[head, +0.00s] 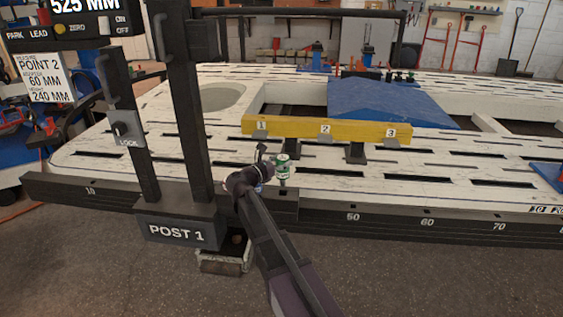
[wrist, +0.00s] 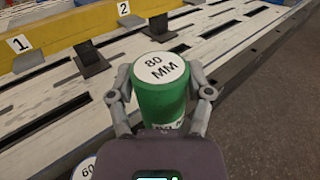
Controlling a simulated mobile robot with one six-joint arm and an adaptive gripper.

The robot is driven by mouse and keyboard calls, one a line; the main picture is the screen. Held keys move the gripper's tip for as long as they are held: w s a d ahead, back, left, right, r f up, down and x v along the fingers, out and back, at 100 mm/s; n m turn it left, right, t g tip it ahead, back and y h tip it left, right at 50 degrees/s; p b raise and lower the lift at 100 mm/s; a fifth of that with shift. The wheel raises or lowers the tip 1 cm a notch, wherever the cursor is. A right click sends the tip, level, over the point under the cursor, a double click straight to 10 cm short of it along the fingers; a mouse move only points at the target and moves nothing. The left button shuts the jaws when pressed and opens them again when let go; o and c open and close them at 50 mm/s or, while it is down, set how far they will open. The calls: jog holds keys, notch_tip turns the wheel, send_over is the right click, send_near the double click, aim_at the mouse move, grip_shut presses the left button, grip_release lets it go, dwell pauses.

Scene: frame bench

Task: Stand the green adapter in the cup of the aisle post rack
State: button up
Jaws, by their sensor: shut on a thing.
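The green adapter (wrist: 161,100) is a green cylinder with a white top marked 80 MM. My gripper (wrist: 165,93) is shut on it, with one finger on each side, and holds it upright. In the head view the green adapter (head: 282,168) shows small at the end of my arm, over the near side of the white bench. A small dark box-like holder (head: 224,262) sits low under the POST 1 sign, partly behind my arm. I cannot tell whether it is the aisle post rack, and no cup shows clearly.
Another white-topped piece marked 60 (wrist: 86,170) is at the wrist view's lower left edge. A yellow beam (head: 290,128) numbered 1 to 3 stands on the slotted white bench (head: 400,180). A dark post (head: 190,110) rises at left. The grey floor (head: 430,270) in front is clear.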

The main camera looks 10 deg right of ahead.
aim_at(282, 178)
jog(key=shift+f+b, duration=0.55)
jog(key=shift+f, duration=0.25)
jog(key=shift+f+b, duration=2.8)
dwell(2.0)
jog(key=o, duration=1.3)
jog(key=shift+v, duration=6)
